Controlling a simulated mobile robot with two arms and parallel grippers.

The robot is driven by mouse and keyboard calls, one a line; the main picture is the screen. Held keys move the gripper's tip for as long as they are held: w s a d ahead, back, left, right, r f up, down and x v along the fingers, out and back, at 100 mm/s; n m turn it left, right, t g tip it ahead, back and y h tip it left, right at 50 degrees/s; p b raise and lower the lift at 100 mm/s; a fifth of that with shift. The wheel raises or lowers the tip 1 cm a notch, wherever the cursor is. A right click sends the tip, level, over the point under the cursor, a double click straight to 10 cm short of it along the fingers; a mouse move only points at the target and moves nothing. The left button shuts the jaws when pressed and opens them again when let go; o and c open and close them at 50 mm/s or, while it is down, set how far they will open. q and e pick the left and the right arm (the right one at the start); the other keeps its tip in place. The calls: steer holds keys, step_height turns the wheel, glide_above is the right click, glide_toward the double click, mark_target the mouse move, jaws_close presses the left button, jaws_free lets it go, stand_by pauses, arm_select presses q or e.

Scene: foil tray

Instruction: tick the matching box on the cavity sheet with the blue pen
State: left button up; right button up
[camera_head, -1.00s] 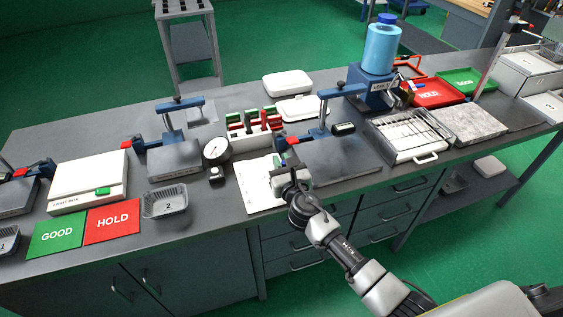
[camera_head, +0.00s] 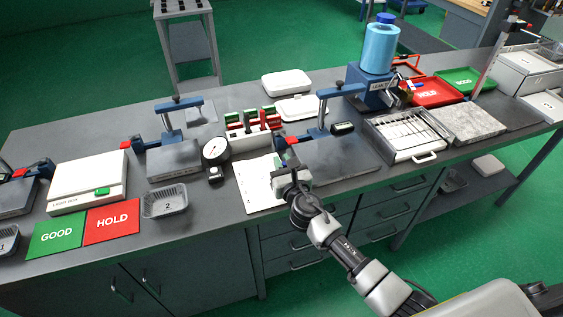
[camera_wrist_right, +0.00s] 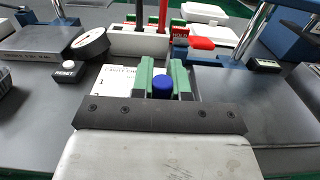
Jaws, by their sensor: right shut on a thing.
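The white cavity sheet (camera_head: 256,188) lies flat on the bench, with small print that I cannot read. It also shows in the right wrist view, left of the fingers (camera_wrist_right: 108,84). My right gripper (camera_head: 291,170) is over the sheet's right side. My left gripper is not in view.
A dial gauge (camera_head: 215,151) and a white rack with red and green items (camera_head: 249,140) stand behind the sheet. A clamp stand with a dark plate (camera_head: 345,160) is at the right. Basket 2 (camera_head: 165,202) and the green GOOD (camera_head: 57,236) and red HOLD (camera_head: 112,222) mats lie left.

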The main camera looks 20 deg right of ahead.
steer(key=shift+w+d, duration=0.35)
steer(key=shift+w, duration=0.05)
stand_by(1.3)
steer(key=shift+r, duration=0.1)
step_height(320, 180, up, 6)
steer(key=p, duration=0.6)
stand_by(0.6)
